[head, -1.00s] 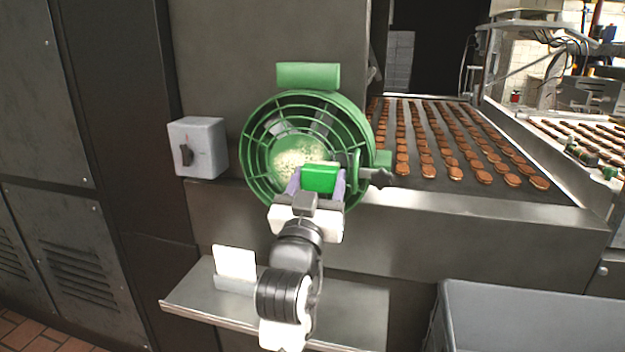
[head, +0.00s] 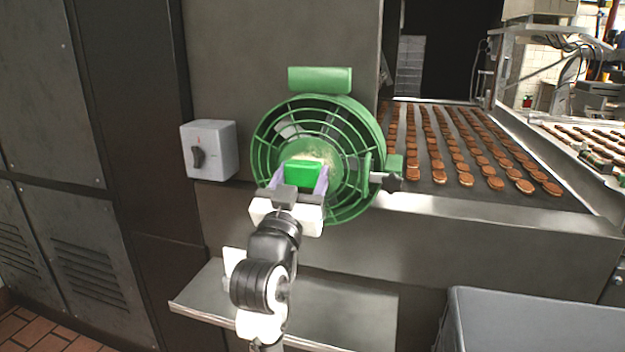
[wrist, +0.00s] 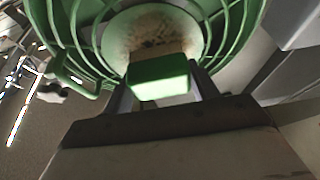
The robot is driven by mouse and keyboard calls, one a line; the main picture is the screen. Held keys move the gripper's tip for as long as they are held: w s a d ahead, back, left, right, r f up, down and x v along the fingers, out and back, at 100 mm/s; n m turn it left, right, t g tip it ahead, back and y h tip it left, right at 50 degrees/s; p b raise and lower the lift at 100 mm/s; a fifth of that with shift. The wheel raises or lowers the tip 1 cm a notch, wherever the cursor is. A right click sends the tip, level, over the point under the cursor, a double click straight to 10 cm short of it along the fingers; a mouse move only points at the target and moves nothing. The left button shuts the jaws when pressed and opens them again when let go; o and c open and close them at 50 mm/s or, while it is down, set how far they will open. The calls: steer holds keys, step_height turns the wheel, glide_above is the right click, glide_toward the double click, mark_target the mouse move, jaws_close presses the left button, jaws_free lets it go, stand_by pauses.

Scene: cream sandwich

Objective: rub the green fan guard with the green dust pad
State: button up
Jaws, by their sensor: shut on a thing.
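The green fan guard (head: 262,140) is a round wire cage with a solid hub, mounted in front of the grey machine wall. Pale dust shows on the upper part of the hub in the head view, and a brownish dusty patch shows on the hub in the wrist view (wrist: 160,28). My gripper (head: 303,182) is shut on the green dust pad (head: 304,173) and holds it in front of the hub. In the wrist view the pad (wrist: 158,80) is between the fingers, close below the dusty patch. I cannot tell for certain whether it touches the hub.
A grey switch box (head: 209,150) is on the wall left of the fan. A metal shelf (head: 350,312) with a white card (head: 233,262) is below. A conveyor with brown biscuits (head: 465,179) is at the right, a grey bin (head: 530,320) at the lower right.

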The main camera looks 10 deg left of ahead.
steer(key=shift+w+a+r, duration=0.1)
steer(key=shift+a+r, duration=0.15)
steer(key=shift+a, duration=0.45)
steer(key=shift+s+a+r, duration=0.1)
steer(key=shift+a+r, duration=0.15)
steer(key=shift+a, duration=0.4)
steer(key=shift+w+a+r, duration=0.1)
steer(key=shift+a+r, duration=0.15)
steer(key=shift+a, duration=0.45)
steer(key=shift+d+f+p, duration=0.1)
steer(key=shift+d+p, duration=0.2)
steer(key=shift+d, duration=1.3)
steer(key=shift+d+p, duration=0.6)
steer(key=shift+d, duration=2.35)
steer(key=s, duration=0.6)
steer(key=shift+a, duration=0.15)
steer(key=shift+s+f+b, duration=0.2)
steer(key=shift+b, duration=0.65)
